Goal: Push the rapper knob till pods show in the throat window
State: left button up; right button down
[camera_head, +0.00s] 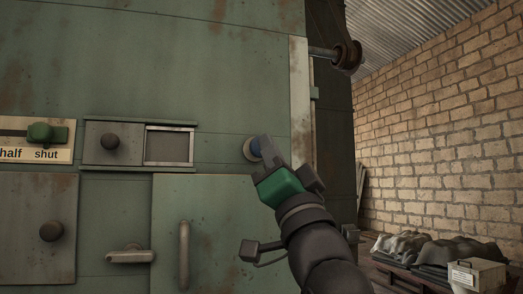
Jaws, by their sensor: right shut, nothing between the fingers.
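A small framed window (169,147), probably the throat window, is left of the knob. Its pane is plain grey-brown, and no pods show in it. My left gripper is not in view.
A sliding plate with a dark knob (110,142) is beside the window. A green lever (46,133) is above a "half shut" label. A door with a vertical handle (184,255) is below. Covered heaps (445,250) and a box (477,275) stand by the brick wall.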

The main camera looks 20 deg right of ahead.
jog(key=s+b, duration=0.2)
jog(key=s, duration=0.2)
jog(key=shift+s+d, duration=0.1)
jog(key=shift+s, duration=0.2)
jog(key=shift+w, duration=0.1)
dwell(0.5)
dwell(3.0)
